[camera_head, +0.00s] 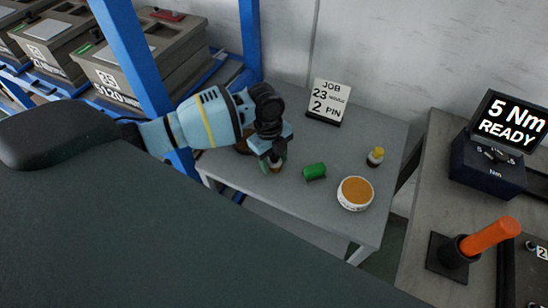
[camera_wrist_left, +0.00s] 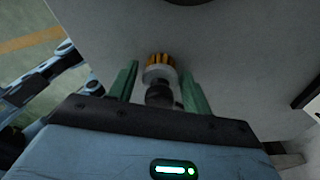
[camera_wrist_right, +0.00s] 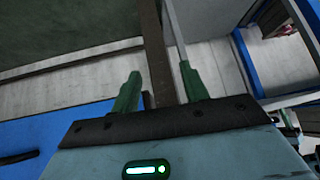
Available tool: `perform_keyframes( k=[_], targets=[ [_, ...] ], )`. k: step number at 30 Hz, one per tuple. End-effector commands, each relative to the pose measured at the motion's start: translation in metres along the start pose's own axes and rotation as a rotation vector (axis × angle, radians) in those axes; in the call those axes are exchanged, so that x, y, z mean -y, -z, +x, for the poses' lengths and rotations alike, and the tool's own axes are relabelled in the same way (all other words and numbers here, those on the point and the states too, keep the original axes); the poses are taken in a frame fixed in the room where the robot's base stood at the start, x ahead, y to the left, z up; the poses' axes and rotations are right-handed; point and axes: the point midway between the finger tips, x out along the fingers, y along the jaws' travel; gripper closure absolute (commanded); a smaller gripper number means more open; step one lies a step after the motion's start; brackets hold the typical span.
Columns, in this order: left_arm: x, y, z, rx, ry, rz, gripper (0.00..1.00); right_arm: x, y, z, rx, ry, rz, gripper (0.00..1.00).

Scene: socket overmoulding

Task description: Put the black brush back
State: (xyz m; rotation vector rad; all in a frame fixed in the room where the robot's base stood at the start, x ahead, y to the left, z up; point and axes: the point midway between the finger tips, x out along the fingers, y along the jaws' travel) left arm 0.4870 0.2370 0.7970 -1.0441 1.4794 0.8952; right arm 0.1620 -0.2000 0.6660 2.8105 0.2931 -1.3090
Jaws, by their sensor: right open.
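The black brush (camera_wrist_left: 158,92) shows in the left wrist view, with a black handle, a pale collar and tan bristles pointing away from me. Its handle lies between the two green fingers of my left gripper (camera_wrist_left: 160,85), with a gap visible on either side. In the head view my left gripper (camera_head: 276,158) is low over the left part of the small grey table, and the brush is mostly hidden below it. My right gripper (camera_wrist_right: 160,85) is open and empty in the right wrist view, away from the table.
The grey table (camera_head: 310,217) also holds a green cylinder (camera_head: 314,171), a round tub with an orange top (camera_head: 355,193), a small yellow-topped bottle (camera_head: 375,156) and a job sign (camera_head: 327,102). A blue post (camera_head: 135,55) stands left. A bench with an orange handle (camera_head: 490,236) stands right.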

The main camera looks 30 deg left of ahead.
Motion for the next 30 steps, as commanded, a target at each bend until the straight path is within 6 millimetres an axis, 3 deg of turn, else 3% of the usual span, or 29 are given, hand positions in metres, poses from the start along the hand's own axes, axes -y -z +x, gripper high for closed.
perform_keyframes(
  k=[9, 14, 30],
  targets=[
    [0.0, 0.0, -0.001, 0.0, 0.0, 0.0, 0.45, 0.0, 0.001, 0.0, -0.001, 0.0, 0.0, 0.55],
    [0.001, 0.0, -0.012, 0.001, 0.002, 0.0, 0.45, 0.0, 0.003, -0.001, -0.005, -0.001, -0.001, 0.55],
    [0.001, 0.001, -0.108, 0.0, 0.003, 0.001, 0.45, 0.0, 0.009, -0.003, -0.014, -0.002, 0.001, 0.55]
  ],
)
